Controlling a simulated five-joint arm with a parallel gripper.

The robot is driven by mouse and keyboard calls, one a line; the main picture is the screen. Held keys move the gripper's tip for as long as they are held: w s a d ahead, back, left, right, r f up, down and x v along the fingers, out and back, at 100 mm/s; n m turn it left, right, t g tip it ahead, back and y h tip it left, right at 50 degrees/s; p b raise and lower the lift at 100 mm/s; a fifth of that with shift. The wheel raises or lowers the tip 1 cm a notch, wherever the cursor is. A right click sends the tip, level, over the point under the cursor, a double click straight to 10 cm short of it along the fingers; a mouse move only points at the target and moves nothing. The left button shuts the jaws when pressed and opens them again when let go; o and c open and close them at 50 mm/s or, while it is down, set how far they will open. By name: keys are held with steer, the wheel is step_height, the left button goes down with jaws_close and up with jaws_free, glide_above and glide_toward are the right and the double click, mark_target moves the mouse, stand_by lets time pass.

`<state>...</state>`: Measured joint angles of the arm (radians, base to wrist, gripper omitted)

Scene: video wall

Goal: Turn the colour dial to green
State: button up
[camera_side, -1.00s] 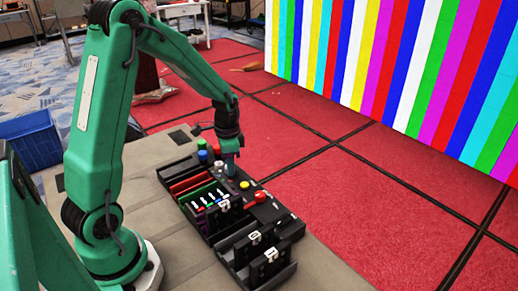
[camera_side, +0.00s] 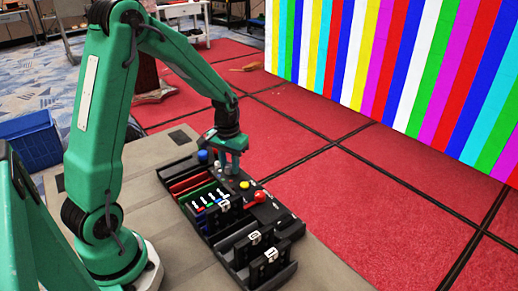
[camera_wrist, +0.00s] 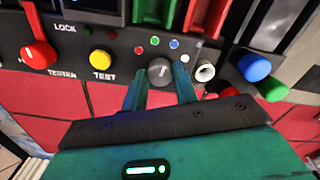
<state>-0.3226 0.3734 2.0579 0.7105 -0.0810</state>
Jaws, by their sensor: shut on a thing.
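The colour dial (camera_wrist: 160,71) is a dark grey round knob on the black control panel. A small pale mark shows on its top, but I cannot tell surely which dot it points to. Red (camera_wrist: 138,50), green (camera_wrist: 155,41), blue (camera_wrist: 174,43) and white (camera_wrist: 186,57) dots lie in an arc around its far side. My gripper (camera_wrist: 160,82) is shut on the dial, one finger at each side. In the side view my gripper (camera_side: 232,168) reaches straight down to the panel, and the dial is mostly hidden there.
A yellow TEST button (camera_wrist: 102,61) and a red lever (camera_wrist: 39,54) stand left of the dial in the wrist view. A white knob (camera_wrist: 205,72), a blue knob (camera_wrist: 254,67) and a green knob (camera_wrist: 273,89) stand to the right. The striped video wall (camera_side: 400,75) is beyond the panel.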

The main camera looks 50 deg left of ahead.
mark_target(229, 167)
steer(key=n, duration=0.6)
steer(key=shift+r, duration=0.1)
stand_by(0.3)
steer(key=o, duration=1)
steer(key=shift+c, duration=0.2)
steer(key=shift+r, duration=0.1)
steer(key=shift+r, duration=3.75)
